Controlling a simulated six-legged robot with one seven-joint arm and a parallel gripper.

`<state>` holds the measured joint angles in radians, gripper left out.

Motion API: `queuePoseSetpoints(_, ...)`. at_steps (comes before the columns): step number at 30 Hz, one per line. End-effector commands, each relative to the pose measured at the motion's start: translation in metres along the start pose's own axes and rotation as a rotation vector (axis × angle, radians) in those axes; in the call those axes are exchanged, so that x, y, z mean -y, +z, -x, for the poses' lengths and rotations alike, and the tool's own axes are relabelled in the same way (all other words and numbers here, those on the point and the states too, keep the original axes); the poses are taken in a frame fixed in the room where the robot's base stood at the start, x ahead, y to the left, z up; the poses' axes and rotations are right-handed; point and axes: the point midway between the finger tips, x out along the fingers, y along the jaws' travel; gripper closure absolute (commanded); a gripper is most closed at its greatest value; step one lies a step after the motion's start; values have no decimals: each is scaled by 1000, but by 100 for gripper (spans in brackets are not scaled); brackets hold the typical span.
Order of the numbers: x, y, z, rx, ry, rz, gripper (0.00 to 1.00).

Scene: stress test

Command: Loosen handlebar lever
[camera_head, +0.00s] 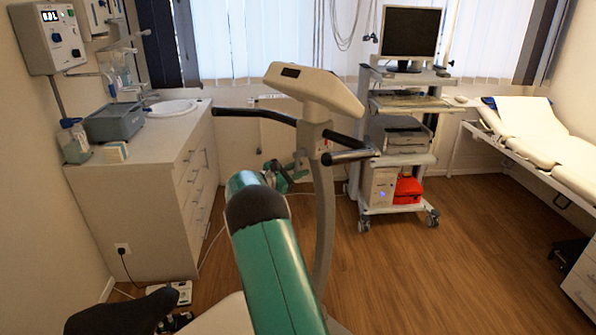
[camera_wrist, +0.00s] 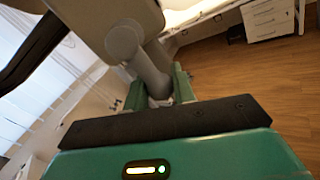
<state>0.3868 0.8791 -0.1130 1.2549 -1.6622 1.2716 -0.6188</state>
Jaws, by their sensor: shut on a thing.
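The exercise bike's handlebar (camera_head: 345,156) is dark and sits on a grey upright post (camera_head: 325,220) under a beige console (camera_head: 315,88). My green gripper (camera_head: 290,172) is at the left side of the post, below the handlebar, partly hidden by my own arm. In the wrist view my gripper (camera_wrist: 158,92) has its two green fingers on either side of a grey part that runs down from the handlebar clamp (camera_wrist: 124,40). The fingers are shut on this part, which looks like the handlebar lever (camera_wrist: 154,82). Its far end is hidden by the gripper body.
A white cabinet with a sink (camera_head: 172,108) stands at the left. A wheeled cart (camera_head: 398,160) with a monitor (camera_head: 409,33) is behind the bike. An examination couch (camera_head: 540,135) is at the right. The dark bike saddle (camera_head: 120,315) is at the lower left.

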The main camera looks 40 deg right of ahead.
Motion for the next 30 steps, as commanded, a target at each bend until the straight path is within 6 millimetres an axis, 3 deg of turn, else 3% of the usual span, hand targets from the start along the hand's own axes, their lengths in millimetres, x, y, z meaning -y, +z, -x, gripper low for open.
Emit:
queuePoseSetpoints(11, 5, 2, 0, 14, 6, 96, 100)
queuePoseSetpoints(30, 26, 22, -4, 94, 35, 629, 100)
